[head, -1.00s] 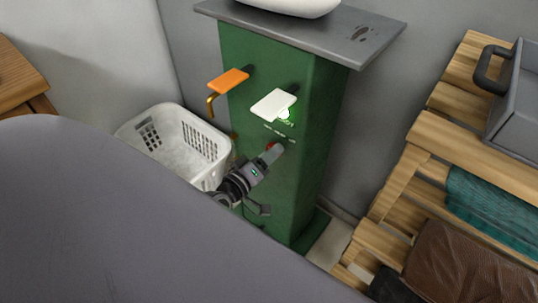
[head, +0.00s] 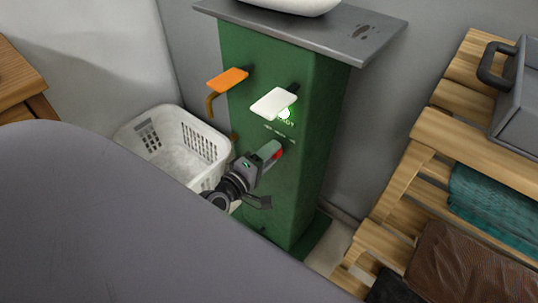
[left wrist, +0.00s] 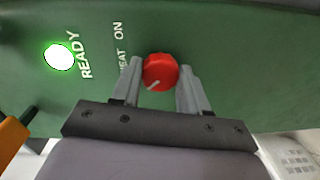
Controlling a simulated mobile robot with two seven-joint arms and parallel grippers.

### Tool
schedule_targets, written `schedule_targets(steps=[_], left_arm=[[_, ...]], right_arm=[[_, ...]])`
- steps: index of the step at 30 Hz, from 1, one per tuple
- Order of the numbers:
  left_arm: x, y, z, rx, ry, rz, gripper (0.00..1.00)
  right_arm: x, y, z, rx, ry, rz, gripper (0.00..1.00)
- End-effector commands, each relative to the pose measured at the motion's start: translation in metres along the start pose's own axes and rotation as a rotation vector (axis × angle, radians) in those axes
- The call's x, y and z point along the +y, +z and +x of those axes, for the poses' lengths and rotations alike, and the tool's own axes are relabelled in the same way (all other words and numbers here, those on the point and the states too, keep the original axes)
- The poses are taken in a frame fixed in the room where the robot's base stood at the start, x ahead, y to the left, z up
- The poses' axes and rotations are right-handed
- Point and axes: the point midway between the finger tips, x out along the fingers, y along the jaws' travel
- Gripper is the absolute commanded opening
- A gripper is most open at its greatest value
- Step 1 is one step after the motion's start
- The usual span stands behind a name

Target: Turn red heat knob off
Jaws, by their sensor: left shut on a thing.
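The red heat knob (left wrist: 160,70) sits on the front of the green cabinet (left wrist: 230,50) in the left wrist view. Its white pointer line slants to the lower left of that picture. In the head view the red knob (head: 278,153) shows just past my fingertips. My left gripper (head: 268,152) has reached the cabinet front, its two fingers on either side of the knob and shut on it. The words "READY" and "HEAT ON", the latter partly hidden by a finger, are beside the knob. A round green-rimmed light (left wrist: 59,56) glows near "READY". My right gripper is not in view.
An orange pedal (head: 228,80) and a white pedal (head: 273,103) jut from the cabinet above the knob. A white laundry basket (head: 178,145) stands left of the cabinet. A wooden slatted rack (head: 460,150) with folded cloths is at the right.

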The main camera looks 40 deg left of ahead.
Motion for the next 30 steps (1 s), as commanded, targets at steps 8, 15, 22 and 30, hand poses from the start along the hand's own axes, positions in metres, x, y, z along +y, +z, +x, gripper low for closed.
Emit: schedule_targets(steps=[8,15,22,30], left_arm=[[0.0,0.0,0.0,0.0,-0.001,-0.005,0.14],[0.0,0.0,0.0,0.0,-0.001,-0.003,0.7],[-0.001,0.0,-0.004,0.0,-0.002,-0.002,0.7],[-0.001,0.0,-0.037,-0.001,-0.004,-0.001,0.7]], right_arm=[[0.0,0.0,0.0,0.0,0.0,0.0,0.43],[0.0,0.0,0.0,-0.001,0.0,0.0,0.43],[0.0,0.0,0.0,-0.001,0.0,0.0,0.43],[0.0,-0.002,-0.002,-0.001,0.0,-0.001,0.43]])
